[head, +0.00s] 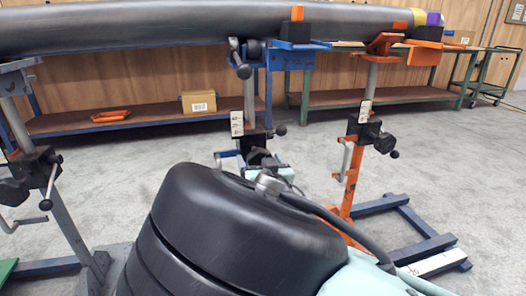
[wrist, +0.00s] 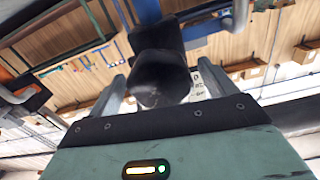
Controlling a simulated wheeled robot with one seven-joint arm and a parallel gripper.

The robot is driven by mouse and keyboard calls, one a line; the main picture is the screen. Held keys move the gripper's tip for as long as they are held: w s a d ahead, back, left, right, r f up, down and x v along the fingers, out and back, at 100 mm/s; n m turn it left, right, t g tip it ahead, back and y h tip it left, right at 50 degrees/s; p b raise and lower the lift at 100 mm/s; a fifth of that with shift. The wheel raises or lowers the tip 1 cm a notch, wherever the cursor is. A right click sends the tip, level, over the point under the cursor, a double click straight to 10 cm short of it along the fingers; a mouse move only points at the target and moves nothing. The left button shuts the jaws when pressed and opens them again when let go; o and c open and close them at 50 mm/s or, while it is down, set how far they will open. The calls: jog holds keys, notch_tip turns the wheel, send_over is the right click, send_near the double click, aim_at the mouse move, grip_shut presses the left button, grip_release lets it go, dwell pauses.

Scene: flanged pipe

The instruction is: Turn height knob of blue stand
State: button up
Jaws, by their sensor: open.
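The blue stand (head: 250,100) is at the middle of the head view, with a grey post, a white label and a blue top under the pipe. Its black clamp block (head: 256,138) sits low on the post. In the wrist view a round black knob (wrist: 160,80) shows large, between the two grey fingers of my gripper (wrist: 165,90). The fingers are apart, one on each side of the knob; I cannot tell whether they touch it. In the head view my gripper (head: 258,167) is just below the clamp block, mostly hidden by my dark arm link.
A long grey pipe (head: 150,27) lies across the stands. An orange stand (head: 355,150) is to the right, a grey stand (head: 60,205) to the left. A workbench with a lower shelf (head: 160,113) runs behind. Open floor (head: 430,175) shows at right.

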jog(key=shift+x, duration=0.9)
jog(key=c, duration=1)
jog(key=shift+r+n, duration=0.1)
jog(key=shift+n, duration=0.3)
